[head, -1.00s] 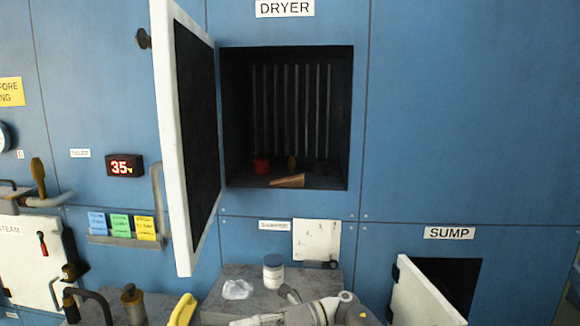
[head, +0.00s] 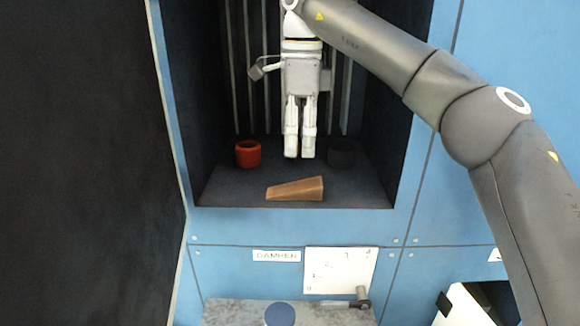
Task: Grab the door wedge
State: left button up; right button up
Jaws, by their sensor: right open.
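The door wedge (head: 295,189) is a brown, wood-like wedge lying on the dryer floor near the front edge. Its thick end is at the right and it thins toward the left. My right gripper (head: 299,152) points down inside the dryer opening, above and apparently a little behind the wedge. Its fingers are open with a narrow gap, empty and apart from the wedge. My left gripper is out of view.
A red ring-like cup (head: 248,153) stands to the left of my gripper and a dark one (head: 341,154) to the right. The open dryer door (head: 85,170) fills the left side. Below is a grey ledge with a blue-lidded jar (head: 280,314).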

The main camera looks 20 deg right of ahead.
aim_at(302, 185)
jog(key=f, duration=0.2)
jog(key=s+f, duration=0.1)
jog(key=shift+d+f, duration=0.15)
jog(key=shift+d, duration=0.15)
jog(key=shift+f, duration=0.3)
jog(key=shift+w+f+p, duration=0.2)
jog(key=shift+f+p, duration=0.05)
jog(key=shift+p, duration=0.15)
notch_tip(302, 185, down, 4)
jog(key=p, duration=0.2)
jog(key=shift+p, duration=0.4)
jog(key=shift+f, duration=0.5)
jog(key=c, duration=1.1)
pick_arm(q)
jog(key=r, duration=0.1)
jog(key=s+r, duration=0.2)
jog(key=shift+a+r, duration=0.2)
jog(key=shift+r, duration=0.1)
